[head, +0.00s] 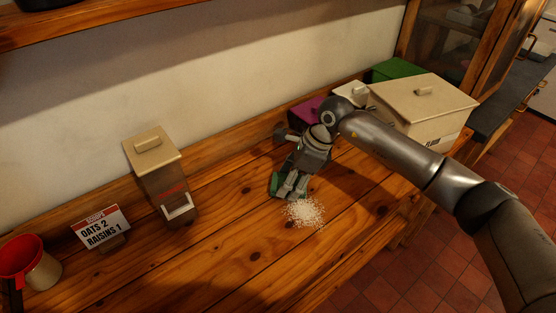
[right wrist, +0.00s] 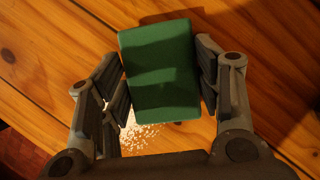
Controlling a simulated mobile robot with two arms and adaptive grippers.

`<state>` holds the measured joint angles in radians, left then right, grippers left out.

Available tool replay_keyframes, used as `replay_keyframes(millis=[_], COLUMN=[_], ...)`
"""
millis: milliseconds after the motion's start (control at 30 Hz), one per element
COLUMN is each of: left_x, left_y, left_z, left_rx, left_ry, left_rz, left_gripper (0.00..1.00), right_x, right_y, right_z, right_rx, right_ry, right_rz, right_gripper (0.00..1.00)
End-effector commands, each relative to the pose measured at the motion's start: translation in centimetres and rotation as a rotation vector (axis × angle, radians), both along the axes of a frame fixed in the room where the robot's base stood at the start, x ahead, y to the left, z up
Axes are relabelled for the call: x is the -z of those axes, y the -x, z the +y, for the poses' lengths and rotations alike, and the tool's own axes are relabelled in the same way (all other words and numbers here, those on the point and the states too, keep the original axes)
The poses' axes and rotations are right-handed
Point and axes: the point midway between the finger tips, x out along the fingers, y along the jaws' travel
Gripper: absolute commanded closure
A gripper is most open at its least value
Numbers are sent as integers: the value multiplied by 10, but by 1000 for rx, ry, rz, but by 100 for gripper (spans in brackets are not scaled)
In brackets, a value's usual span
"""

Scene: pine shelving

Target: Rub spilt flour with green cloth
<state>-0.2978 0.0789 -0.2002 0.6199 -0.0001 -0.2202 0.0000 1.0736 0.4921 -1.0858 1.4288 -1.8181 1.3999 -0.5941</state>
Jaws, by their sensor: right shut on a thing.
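The green cloth (right wrist: 160,75) looks like a thick folded block. My right gripper (right wrist: 163,80) is shut on it, one finger at each side. In the head view my right gripper (head: 288,192) points down at the wooden shelf, and only a little of the green cloth (head: 275,184) shows beside the fingers. The spilt flour (head: 304,212) is a white patch on the boards just in front of the gripper. In the right wrist view the flour (right wrist: 138,135) lies below the cloth, partly hidden by the gripper. Whether the cloth touches the wood I cannot tell. My left gripper is out of view.
A large beige bin (head: 425,100), a purple box (head: 306,112) and a green box (head: 397,69) stand behind my right arm. The front boards are clear.

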Motion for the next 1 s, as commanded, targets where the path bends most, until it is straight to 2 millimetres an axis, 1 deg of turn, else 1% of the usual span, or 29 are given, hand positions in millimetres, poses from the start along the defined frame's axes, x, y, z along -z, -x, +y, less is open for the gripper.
replay_keyframes(millis=[33,367,600,733,1000], left_x=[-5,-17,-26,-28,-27], left_y=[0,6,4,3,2], left_z=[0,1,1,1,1], left_rx=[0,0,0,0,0], left_ry=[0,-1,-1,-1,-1], left_rz=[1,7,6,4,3], left_gripper=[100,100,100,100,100], right_x=[-13,-43,-64,-70,-70], right_y=[-2,-5,-6,-7,-7], right_z=[-1,-7,-10,-12,-12], right_rx=[1,6,8,9,10], right_ry=[-4,-3,-4,-3,-3], right_rz=[-7,-7,-7,-6,-5], right_gripper=[60,60,60,60,60])
